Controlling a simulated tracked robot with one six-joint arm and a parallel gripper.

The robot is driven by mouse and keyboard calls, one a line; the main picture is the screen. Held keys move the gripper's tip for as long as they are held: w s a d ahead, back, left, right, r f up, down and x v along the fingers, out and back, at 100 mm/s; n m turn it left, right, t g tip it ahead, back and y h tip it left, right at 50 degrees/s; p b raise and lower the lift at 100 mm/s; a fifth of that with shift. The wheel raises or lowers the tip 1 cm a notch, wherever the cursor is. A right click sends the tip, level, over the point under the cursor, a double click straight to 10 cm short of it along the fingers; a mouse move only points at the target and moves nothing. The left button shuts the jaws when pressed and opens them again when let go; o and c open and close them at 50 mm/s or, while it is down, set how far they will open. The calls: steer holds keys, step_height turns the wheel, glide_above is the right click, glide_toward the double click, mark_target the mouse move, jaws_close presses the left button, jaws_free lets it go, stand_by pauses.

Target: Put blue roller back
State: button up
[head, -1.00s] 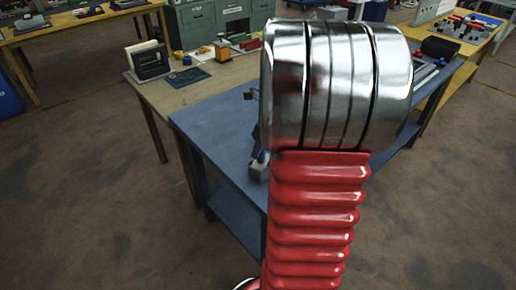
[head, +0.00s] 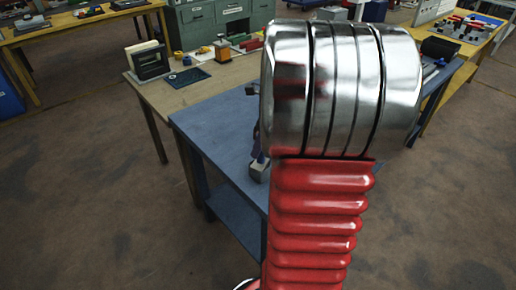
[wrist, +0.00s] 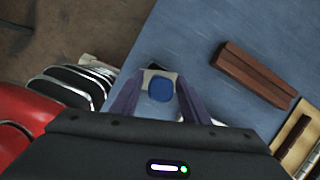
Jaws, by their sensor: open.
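In the wrist view, a blue rounded piece (wrist: 160,88) with pale grey parts beside it shows between my gripper's two purple fingers; it may be the blue roller. My gripper (wrist: 158,80) is open, with a finger on each side of this piece. I cannot tell whether the fingers touch it. In the head view, my red and chrome arm hides most of the gripper. A small grey and dark blue bit shows at the arm's left edge, low over the blue table (head: 215,135).
A dark brown block (wrist: 255,75) lies on the blue table, and a light wooden holder (wrist: 295,140) is at the wrist view's lower right. In the head view, a black cylinder (head: 440,48) is at the table's far end. A wooden bench (head: 185,95) stands behind.

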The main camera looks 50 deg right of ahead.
steer(key=v, duration=1)
steer(key=shift+r, duration=0.2)
steer(key=shift+a, duration=0.1)
steer(key=w+a+r+n+h, duration=0.1)
steer(key=a+r+n, duration=0.1)
steer(key=a+n, duration=1.6)
steer(key=s+a+f+n+t, duration=0.1)
steer(key=s+a+n, duration=0.2)
steer(key=a+n, duration=0.4)
steer(key=s+a+f+n+t, duration=0.1)
steer(key=s+a+f+n, duration=0.1)
steer(key=a+n, duration=0.6)
steer(key=shift+s+a, duration=0.35)
steer(key=shift+s, duration=0.3)
